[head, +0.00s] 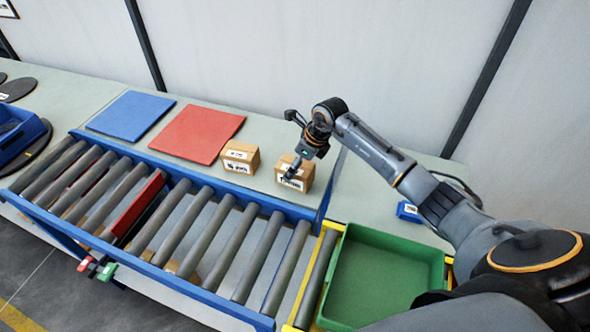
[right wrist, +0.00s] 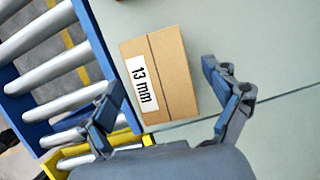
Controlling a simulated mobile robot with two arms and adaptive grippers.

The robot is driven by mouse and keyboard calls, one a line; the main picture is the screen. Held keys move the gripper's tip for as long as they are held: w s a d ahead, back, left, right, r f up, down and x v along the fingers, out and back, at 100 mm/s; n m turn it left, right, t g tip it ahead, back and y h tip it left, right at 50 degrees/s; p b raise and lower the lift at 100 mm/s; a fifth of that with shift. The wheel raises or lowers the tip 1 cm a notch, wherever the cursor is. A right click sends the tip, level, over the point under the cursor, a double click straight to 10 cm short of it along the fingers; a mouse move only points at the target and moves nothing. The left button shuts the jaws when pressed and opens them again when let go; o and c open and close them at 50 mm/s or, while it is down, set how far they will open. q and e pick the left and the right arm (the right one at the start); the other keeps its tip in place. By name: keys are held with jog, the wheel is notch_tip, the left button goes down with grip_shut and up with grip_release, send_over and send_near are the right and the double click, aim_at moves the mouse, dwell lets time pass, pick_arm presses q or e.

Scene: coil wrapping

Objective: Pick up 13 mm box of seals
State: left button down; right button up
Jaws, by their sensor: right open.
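The 13 mm box of seals (right wrist: 172,82) is a brown cardboard box with a white "13 mm" label. In the right wrist view it lies just ahead of and between the open fingers of my right gripper (right wrist: 172,118), with nothing held. In the head view this box (head: 304,180) stands on the table behind the conveyor, partly covered by my right gripper (head: 294,172), which is above it. A second, similar brown box (head: 240,157) with a white label stands to its left. My left gripper is not in view.
A roller conveyor with a blue frame (head: 240,193) runs in front of the boxes. A green tray (head: 385,275) stands at its right end. Red (head: 198,133) and blue (head: 131,115) mats lie behind the conveyor. A small blue item (head: 408,211) lies right of the box.

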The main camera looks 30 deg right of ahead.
jog(key=shift+w+f, duration=0.1)
jog(key=shift+f, duration=0.35)
jog(key=shift+f+b, duration=0.2)
jog(key=shift+b, duration=0.1)
dwell(0.4)
jog(key=c, duration=1.8)
jog(key=shift+a+r, duration=0.1)
jog(key=shift+c, duration=0.3)
